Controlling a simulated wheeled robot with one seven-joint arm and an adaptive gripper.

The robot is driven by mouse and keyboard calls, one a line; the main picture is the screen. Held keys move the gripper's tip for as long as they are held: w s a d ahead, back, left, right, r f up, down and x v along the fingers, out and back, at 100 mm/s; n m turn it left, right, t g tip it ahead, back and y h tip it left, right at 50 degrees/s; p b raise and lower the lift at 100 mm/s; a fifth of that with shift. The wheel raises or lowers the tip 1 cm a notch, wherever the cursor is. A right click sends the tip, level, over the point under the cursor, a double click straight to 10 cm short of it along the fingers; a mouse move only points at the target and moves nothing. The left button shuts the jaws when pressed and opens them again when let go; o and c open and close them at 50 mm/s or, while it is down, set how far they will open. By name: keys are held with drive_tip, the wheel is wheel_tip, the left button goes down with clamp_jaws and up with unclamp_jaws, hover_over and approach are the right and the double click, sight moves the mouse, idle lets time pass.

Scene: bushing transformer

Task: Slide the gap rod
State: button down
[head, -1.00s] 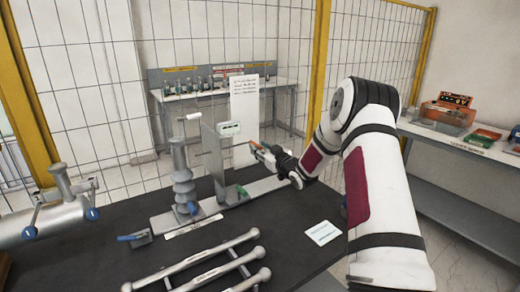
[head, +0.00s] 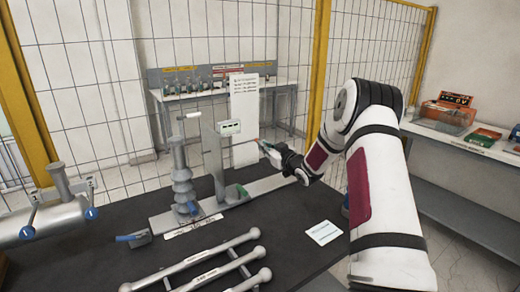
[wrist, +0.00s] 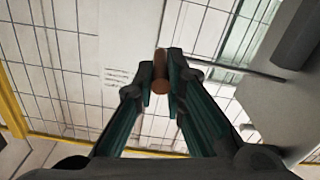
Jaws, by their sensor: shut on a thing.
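My gripper (head: 263,145) reaches in from the right, over the back of the dark bench. In the wrist view my gripper (wrist: 160,86) has its two dark green fingers closed on a copper-brown rod (wrist: 161,66), with the rod's round end between the fingertips. I take this to be the gap rod; in the head view it is too small to make out clearly. To the left of my gripper stands a grey post (head: 212,157) with a small display box (head: 229,127). A ribbed grey bushing (head: 181,180) stands farther left on the same pale base rail (head: 261,187).
A dark bench top (head: 270,228) carries several grey rods in front and a white card (head: 323,232). A grey cylinder fitting (head: 55,218) is at left, and a blue-handled piece (head: 131,238) lies nearby. A mesh fence (head: 105,90) stands behind.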

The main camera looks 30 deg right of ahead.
drive_tip(key=d, duration=0.3)
drive_tip(key=shift+w+d+b, duration=0.1)
drive_tip(key=shift+d+b, duration=0.05)
drive_tip(key=shift+b, duration=0.2)
drive_tip(key=c, duration=1.6)
unclamp_jaws()
